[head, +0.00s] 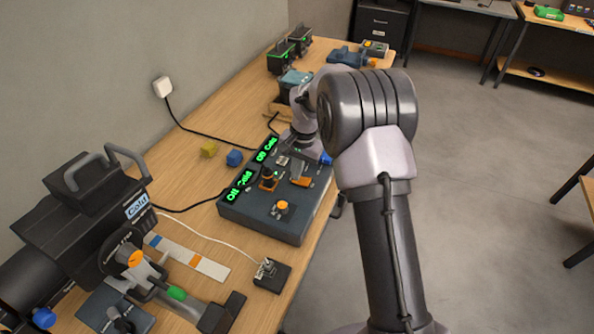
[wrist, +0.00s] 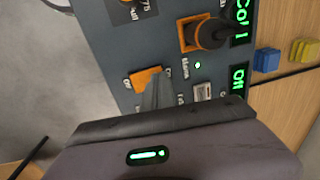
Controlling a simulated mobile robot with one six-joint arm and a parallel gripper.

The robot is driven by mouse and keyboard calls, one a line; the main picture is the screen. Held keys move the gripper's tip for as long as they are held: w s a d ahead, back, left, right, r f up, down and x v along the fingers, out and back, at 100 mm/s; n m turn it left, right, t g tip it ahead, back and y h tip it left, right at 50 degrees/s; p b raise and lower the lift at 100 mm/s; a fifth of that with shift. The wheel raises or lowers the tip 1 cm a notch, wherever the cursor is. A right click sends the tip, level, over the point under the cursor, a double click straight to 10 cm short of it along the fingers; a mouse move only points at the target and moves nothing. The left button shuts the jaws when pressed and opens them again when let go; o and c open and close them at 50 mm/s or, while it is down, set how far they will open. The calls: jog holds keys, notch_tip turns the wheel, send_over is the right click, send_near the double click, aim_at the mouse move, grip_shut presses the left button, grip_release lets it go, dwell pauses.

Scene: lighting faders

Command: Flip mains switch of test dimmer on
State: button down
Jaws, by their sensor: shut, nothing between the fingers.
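The test dimmer appears to be the blue-grey console (head: 262,218) on the bench; its faceplate also fills much of the wrist view (wrist: 110,60). Its green displays (head: 240,185) appear to read Off and Cold. An orange switch piece (wrist: 146,77) has small lettering on both sides. My gripper (wrist: 157,96) is shut, its tips against or just above this piece; contact cannot be told. A dark lever in an orange frame (wrist: 190,34) stands beside a label that seems to read Mains, near a lit green lamp (wrist: 197,65). Which control is the mains switch is not clear.
A yellow block (head: 208,149) and a blue block (head: 235,158) lie behind the console. A large black lamp (head: 75,220) stands at left, with a small black box (head: 272,276) in front. Cables cross the wooden bench (head: 205,115). Open floor lies to the right.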

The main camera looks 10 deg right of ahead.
jog(key=shift+s+d, duration=0.15)
jog(key=shift+s+d+r, duration=0.2)
jog(key=shift+s+d, duration=0.1)
jog(key=shift+d, duration=0.15)
notch_tip(320, 180, up, 14)
jog(key=w+a+p, duration=0.1)
jog(key=p, duration=0.5)
jog(key=shift+a, duration=0.2)
